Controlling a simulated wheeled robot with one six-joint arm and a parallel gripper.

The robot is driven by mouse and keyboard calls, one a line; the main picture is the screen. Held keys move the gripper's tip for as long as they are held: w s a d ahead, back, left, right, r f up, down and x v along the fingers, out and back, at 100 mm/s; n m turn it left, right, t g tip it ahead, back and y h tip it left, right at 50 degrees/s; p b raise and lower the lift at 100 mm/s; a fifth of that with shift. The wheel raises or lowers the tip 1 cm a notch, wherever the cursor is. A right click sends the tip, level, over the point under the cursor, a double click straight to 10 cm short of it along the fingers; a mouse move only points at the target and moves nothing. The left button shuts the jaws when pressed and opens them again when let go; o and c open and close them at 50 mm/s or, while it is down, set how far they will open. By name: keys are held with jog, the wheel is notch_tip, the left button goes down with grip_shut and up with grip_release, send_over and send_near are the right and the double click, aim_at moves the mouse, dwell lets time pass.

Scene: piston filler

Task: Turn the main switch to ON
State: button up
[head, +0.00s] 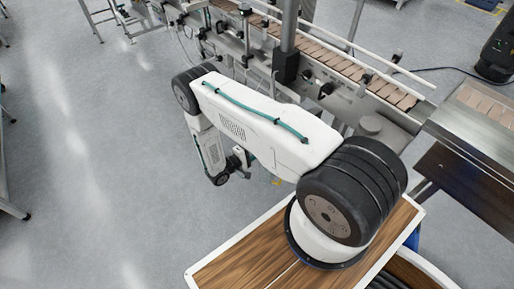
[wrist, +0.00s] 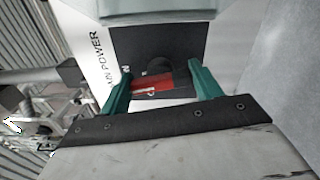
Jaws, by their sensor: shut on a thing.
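The main switch shows in the wrist view as a red handle (wrist: 152,78) on a dark plate (wrist: 160,42). Beside the plate is a white label (wrist: 94,50) whose visible letters end in "POWER". My gripper (wrist: 163,82) has its two green fingers on either side of the red handle and is shut on it. Small lettering near the handle is too unclear to tell which position the switch is in. In the head view my arm hides the switch, and the fingers cannot be made out.
A conveyor (head: 340,62) with brown slats and metal rails runs across the back right of the head view. A dark machine (head: 497,50) stands at the far right. The grey floor (head: 90,150) at the left is largely clear. Metal framework (wrist: 40,95) shows left of the label.

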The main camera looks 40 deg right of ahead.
jog(key=shift+f+m, duration=0.1)
jog(key=shift+m, duration=0.9)
jog(key=o, duration=1)
jog(key=a, duration=0.7)
jog(key=shift+s+a, duration=0.15)
jog(key=shift+a, duration=0.25)
